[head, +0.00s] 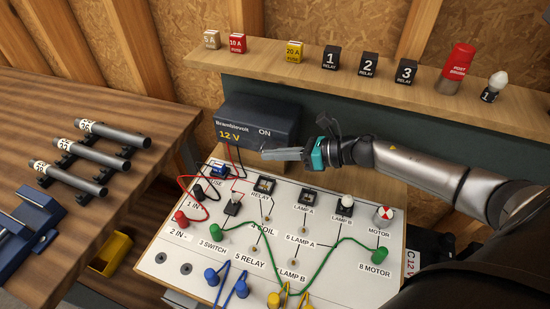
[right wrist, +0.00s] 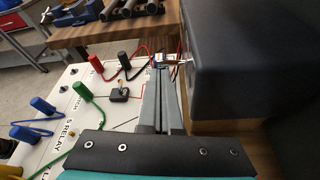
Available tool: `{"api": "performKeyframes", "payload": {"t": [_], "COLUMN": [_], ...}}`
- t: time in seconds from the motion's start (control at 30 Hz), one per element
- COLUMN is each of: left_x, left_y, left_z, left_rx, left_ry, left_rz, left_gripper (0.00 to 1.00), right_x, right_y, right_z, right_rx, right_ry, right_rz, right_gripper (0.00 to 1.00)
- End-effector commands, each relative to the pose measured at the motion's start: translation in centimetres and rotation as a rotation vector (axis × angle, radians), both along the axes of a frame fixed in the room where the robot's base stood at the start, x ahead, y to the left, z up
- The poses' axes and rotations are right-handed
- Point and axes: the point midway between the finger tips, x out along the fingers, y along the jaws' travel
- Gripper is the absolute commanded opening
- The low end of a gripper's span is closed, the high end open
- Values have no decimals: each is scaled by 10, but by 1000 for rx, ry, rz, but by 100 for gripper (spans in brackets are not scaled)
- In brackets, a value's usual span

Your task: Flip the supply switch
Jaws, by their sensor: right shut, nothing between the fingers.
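The supply (head: 243,122) is a dark box marked "Bramblevolt 12 V" and "ON", standing behind the white board. Its dark side fills the right of the right wrist view (right wrist: 245,60). My right gripper (head: 267,154) is shut and empty, low in front of the supply, pointing left. In the right wrist view its fingers (right wrist: 168,82) lie together alongside the box; I cannot tell whether they touch it. My left gripper is not in view.
Red and black leads run up to the supply. A shelf (head: 315,75) above holds fuses and relays. A wooden bench (head: 130,95) with grey tubes stands left.

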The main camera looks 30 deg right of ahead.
Motion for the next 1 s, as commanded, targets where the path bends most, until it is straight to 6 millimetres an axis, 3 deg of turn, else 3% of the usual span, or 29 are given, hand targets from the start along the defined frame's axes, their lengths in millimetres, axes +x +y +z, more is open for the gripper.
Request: {"api": "performKeyframes", "payload": {"t": [1.0], "left_x": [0], "left_y": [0], "left_z": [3], "left_rx": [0], "left_ry": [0], "left_rz": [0], "left_gripper": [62], "right_x": [0], "right_y": [0], "right_z": [10], "right_rx": [58], "right_ry": [50], "right_rz": [0], "right_gripper": [0]}}
